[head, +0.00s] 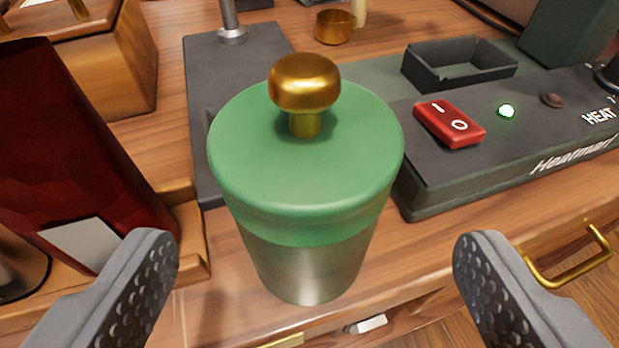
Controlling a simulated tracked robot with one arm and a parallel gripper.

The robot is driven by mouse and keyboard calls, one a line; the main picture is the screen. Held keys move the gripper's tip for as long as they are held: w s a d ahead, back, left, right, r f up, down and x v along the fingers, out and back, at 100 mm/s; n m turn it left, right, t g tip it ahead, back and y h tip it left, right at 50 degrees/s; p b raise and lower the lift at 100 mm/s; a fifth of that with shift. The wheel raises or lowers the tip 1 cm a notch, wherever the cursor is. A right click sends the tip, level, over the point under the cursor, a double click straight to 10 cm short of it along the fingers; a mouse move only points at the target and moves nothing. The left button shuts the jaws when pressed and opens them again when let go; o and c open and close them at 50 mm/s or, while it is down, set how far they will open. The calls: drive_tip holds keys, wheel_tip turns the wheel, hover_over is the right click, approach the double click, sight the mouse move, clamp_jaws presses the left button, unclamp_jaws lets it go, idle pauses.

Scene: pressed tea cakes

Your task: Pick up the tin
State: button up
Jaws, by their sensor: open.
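The tin (308,270) stands upright near the front edge of the wooden counter, in the middle of the head view. It has a silver body, a green lid (250,165) and a round gold knob on top. My gripper (315,265) is open. One grey finger shows at the lower left and one at the lower right, both with studded inner pads. The tin is beyond and between the fingers in the picture, with a visible gap on each side. The fingers do not appear to touch it.
Left of the tin is a dark red packet (70,160) in a wooden holder. Right is a dark heater unit (520,140) with a red switch (450,124). A dark grey slab (195,110) lies behind. A gold drawer handle (572,268) juts from the front at right.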

drive_tip(key=shift+x, duration=0.95)
drive_tip(key=shift+b+x, duration=0.75)
drive_tip(key=shift+x, duration=1.5)
drive_tip(key=shift+a+r, duration=0.1)
drive_tip(key=shift+a, duration=0.05)
drive_tip(key=c, duration=1.1)
